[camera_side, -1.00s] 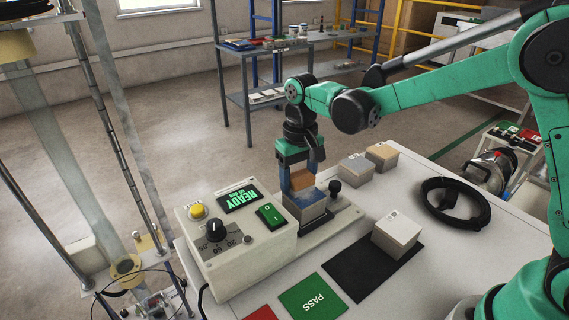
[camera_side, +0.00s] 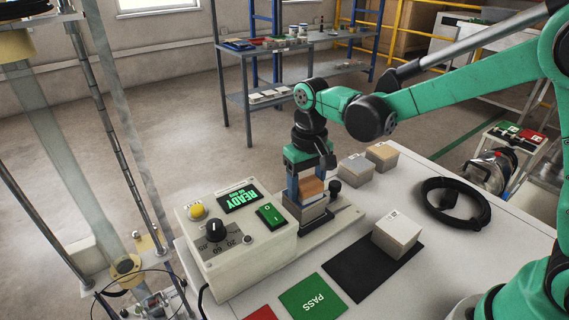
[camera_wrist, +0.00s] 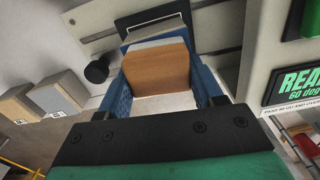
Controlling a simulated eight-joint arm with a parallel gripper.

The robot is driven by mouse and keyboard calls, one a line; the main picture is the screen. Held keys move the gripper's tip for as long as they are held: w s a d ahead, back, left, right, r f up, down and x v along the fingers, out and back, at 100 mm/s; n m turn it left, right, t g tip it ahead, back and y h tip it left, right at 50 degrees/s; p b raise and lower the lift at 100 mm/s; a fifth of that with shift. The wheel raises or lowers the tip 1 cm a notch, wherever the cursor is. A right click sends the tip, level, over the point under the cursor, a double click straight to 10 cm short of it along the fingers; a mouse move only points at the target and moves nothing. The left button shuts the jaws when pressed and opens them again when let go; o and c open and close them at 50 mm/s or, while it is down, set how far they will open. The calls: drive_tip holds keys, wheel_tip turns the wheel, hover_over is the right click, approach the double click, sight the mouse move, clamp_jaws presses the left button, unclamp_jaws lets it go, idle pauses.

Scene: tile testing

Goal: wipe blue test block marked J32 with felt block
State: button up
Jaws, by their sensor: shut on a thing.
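My gripper (camera_side: 306,188) is shut on a tan-orange felt block (camera_side: 312,187), pointing down over the grey test machine. The felt block also shows between my blue fingers in the wrist view (camera_wrist: 156,70). Right under it in the side view is a block (camera_side: 305,212) seated in the machine's holder. In the wrist view a blue-grey strip of that block (camera_wrist: 152,43) shows beyond the felt. The felt appears to rest on it, though the contact itself is hidden. No J32 mark can be read on it.
The machine's panel has a READY display (camera_side: 239,198), a yellow button, a black dial and a green switch. A black knob (camera_side: 335,186) is close to my gripper's right. Grey (camera_side: 355,167) and tan (camera_side: 382,155) blocks stand behind. A pale block (camera_side: 397,236) sits on a black mat.

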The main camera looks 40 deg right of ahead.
drive_tip(key=shift+s, duration=0.25)
drive_tip(key=shift+w, duration=1.6)
drive_tip(key=shift+s, duration=1.65)
drive_tip(key=shift+w, duration=1.6)
wheel_tip(320, 180, up, 8)
